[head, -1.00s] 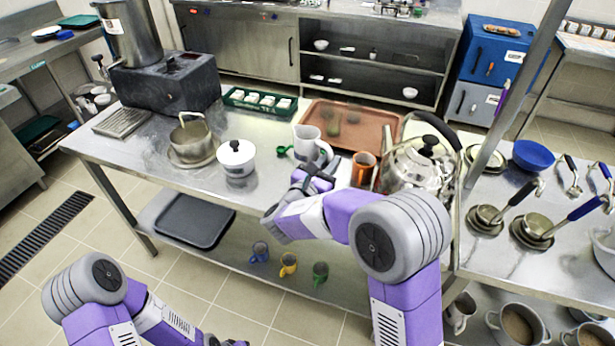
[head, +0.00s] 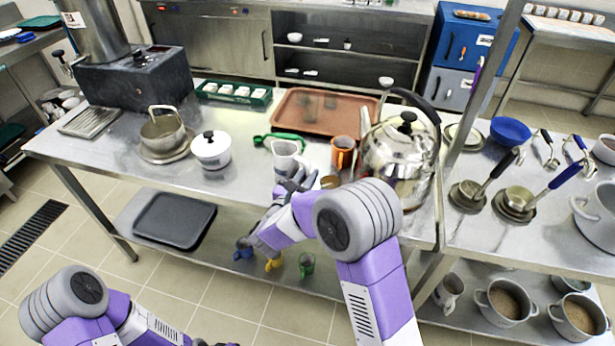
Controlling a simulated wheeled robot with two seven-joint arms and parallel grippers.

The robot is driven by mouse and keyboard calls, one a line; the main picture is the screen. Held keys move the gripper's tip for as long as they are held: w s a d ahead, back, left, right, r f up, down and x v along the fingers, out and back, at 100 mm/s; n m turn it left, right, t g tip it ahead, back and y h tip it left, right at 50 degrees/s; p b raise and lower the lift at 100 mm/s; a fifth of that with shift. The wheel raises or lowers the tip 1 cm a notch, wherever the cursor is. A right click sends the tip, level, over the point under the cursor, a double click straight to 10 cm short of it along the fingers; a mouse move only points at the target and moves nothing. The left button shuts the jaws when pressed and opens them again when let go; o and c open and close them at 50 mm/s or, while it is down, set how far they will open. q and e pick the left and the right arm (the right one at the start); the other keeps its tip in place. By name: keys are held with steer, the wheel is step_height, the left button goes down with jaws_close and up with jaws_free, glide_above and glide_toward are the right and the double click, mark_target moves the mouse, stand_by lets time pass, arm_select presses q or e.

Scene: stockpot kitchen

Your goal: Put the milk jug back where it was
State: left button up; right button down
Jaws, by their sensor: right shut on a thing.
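The milk jug (head: 286,149) is a pale grey-white jug near the front edge of the steel counter, in the middle of the head view. My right gripper (head: 291,182) is shut on it from the near side. The gripper hides the jug's lower part, so I cannot tell whether its base touches the counter. The jug looks upright. Only a dark tip of my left gripper (head: 222,344) shows at the bottom edge, far from the jug, and its jaws cannot be made out.
A copper mug (head: 343,152) and a large steel kettle (head: 398,158) stand to the right. A white lidded pot (head: 211,153) stands left. A brown tray (head: 312,111) lies behind. Counter (head: 245,185) between pot and jug is clear.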

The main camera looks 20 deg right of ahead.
steer(key=c, duration=1)
jaws_free()
steer(key=shift+f, duration=0.1)
steer(key=p+v, duration=0.2)
steer(key=v, duration=1)
steer(key=shift+p, duration=0.4)
